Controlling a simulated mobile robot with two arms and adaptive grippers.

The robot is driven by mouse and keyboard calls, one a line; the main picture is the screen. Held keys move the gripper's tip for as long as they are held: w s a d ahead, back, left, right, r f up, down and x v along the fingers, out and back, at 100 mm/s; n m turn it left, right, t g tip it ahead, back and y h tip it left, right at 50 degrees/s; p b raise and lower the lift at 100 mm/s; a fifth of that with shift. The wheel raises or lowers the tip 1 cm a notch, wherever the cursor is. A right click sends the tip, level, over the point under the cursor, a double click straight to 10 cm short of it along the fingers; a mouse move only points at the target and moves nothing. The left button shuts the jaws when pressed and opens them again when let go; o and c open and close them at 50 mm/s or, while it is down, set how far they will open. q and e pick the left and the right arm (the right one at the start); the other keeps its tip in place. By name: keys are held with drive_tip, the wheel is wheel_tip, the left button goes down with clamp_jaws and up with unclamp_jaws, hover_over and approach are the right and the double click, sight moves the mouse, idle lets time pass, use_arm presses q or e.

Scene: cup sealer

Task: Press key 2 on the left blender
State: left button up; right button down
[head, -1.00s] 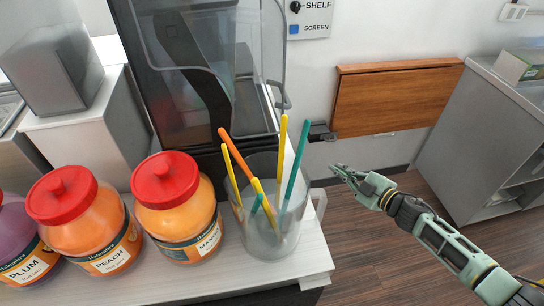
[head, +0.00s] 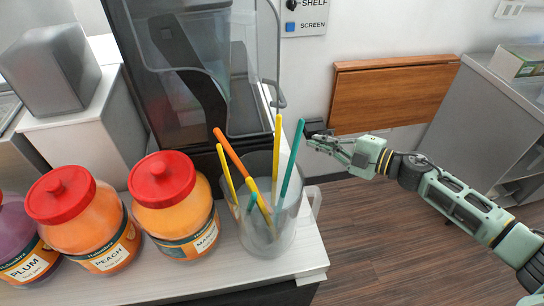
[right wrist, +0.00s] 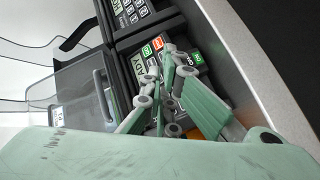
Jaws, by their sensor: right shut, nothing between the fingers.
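A dark blender (head: 190,70) with a clear cover stands at the back of the counter in the head view. My right gripper (head: 312,141) is shut and empty to the right of it, at a small dark part (head: 316,128) beyond the counter's right edge. In the right wrist view my gripper's fingertips (right wrist: 172,62) are over a dark key panel (right wrist: 143,68) with a green display and coloured keys. A second key panel (right wrist: 128,12) lies above it. The fingers hide part of the near panel, and I cannot tell whether they touch a key. Key 2 cannot be made out.
A clear jug (head: 268,235) with several coloured sticks stands at the counter's right end, close to my right gripper. Red-lidded jars, such as the mango jar (head: 172,205), stand left of it. A brown wall board (head: 393,98) is behind. Open floor (head: 370,230) lies at right.

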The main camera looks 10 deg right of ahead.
drive_tip(key=a, duration=0.2)
drive_tip(key=a+f, duration=0.1)
drive_tip(key=a, duration=0.3)
drive_tip(key=shift+s+a+f+p, duration=0.1)
drive_tip(key=shift+a+f+p, duration=0.1)
drive_tip(key=shift+f+p, duration=0.15)
drive_tip(key=shift+a+f, duration=0.4)
drive_tip(key=shift+a, duration=0.35)
drive_tip(key=shift+a, duration=0.1)
idle(0.4)
drive_tip(key=shift+a+p, duration=0.1)
drive_tip(key=shift+p, duration=0.2)
drive_tip(key=shift+a+f, duration=0.15)
drive_tip(key=shift+a, duration=0.05)
